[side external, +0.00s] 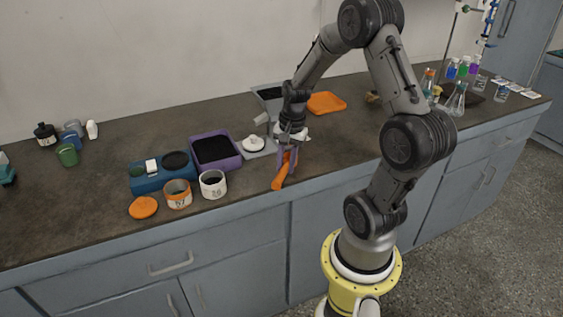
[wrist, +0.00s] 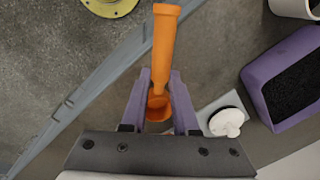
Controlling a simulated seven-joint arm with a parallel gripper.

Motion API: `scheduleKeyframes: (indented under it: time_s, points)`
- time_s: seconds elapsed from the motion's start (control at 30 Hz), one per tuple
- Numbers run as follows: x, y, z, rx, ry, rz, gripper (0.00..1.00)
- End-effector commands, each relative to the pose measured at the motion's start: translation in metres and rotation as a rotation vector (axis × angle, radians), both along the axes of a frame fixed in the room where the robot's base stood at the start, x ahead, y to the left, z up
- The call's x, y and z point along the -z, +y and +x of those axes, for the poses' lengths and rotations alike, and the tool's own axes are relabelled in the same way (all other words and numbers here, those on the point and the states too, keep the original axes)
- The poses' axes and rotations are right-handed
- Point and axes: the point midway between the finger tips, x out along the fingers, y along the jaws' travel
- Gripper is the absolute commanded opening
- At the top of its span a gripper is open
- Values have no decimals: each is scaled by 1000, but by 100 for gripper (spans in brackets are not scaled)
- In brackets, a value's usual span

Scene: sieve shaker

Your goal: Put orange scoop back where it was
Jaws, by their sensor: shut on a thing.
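The orange scoop (side external: 280,178) is held by my gripper (side external: 289,156) near the front edge of the counter. In the wrist view the scoop (wrist: 164,45) stands between the two purple fingers of my gripper (wrist: 158,90), which are shut on it near its bowl end. Its handle points away from the gripper. In the side view the scoop hangs tilted; I cannot tell whether its tip touches the counter. An orange tray (side external: 326,103) lies empty farther back on the counter.
A purple bin of dark grains (side external: 216,152), a white knob on a pale plate (side external: 253,144), a white jar (side external: 213,184), an orange-banded jar (side external: 178,194), an orange lid (side external: 143,207) and a blue device (side external: 150,178) stand left of my gripper. Glassware (side external: 456,100) stands far right.

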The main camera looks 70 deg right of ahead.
Motion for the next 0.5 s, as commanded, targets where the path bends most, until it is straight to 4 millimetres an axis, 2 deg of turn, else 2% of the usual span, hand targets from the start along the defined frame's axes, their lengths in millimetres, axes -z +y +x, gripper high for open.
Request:
scheduleKeyframes:
  time_s: [0.2,0.3,0.5]
  points:
    - [1,-24,24,1,0,0,0]
    - [13,-21,21,0,2,2,0]
    - [15,-22,21,0,0,0,0]
